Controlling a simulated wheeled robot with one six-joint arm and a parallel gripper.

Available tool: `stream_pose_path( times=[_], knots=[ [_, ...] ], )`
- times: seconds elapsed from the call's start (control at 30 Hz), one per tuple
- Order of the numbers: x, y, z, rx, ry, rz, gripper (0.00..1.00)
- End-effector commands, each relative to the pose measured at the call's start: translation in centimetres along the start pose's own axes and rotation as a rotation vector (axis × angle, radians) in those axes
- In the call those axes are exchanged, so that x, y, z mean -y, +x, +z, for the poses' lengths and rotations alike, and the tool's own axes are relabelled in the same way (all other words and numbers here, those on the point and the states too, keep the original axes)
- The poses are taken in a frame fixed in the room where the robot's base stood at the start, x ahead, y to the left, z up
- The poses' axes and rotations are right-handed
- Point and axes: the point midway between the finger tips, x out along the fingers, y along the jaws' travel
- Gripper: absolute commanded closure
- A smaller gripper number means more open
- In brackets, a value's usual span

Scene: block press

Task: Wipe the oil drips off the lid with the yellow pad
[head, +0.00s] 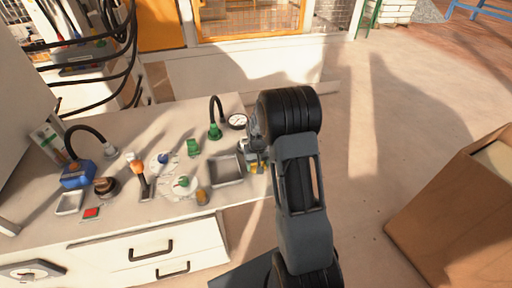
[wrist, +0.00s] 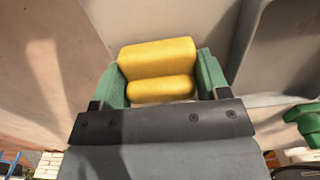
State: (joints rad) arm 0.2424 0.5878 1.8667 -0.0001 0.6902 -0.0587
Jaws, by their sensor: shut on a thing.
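The yellow pad (wrist: 158,68) is held between the green fingers of my gripper (wrist: 160,85) in the wrist view. It looks like two thick rolls side by side, and the fingers press on its left and right ends. In the head view my gripper (head: 255,158) is over the right end of the counter, mostly hidden by my arm, with a bit of yellow below it. A square grey metal tray or panel (head: 227,170) lies just left of it. I cannot tell which surface is the lid, and I make out no oil drips.
The pale counter (head: 130,215) holds a round gauge (head: 237,121), green fittings (head: 193,147), an orange-topped lever (head: 138,168), a blue device (head: 77,175) and a red button (head: 91,213). A cardboard box (head: 460,205) stands on the floor at right. The floor between is free.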

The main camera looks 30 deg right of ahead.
Motion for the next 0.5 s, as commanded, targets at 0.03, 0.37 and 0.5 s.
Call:
stream_pose_path(
  times=[0.03, 0.37, 0.5],
  knots=[
    [0.1, -2.1, -0.1, -0.007, -0.002, 0.000, 0.57],
    [0.4, -4.9, 0.0, -0.004, -0.008, 0.000, 0.57],
    [0.4, -6.2, 0.0, -0.004, -0.007, 0.000, 0.57]
  ],
)
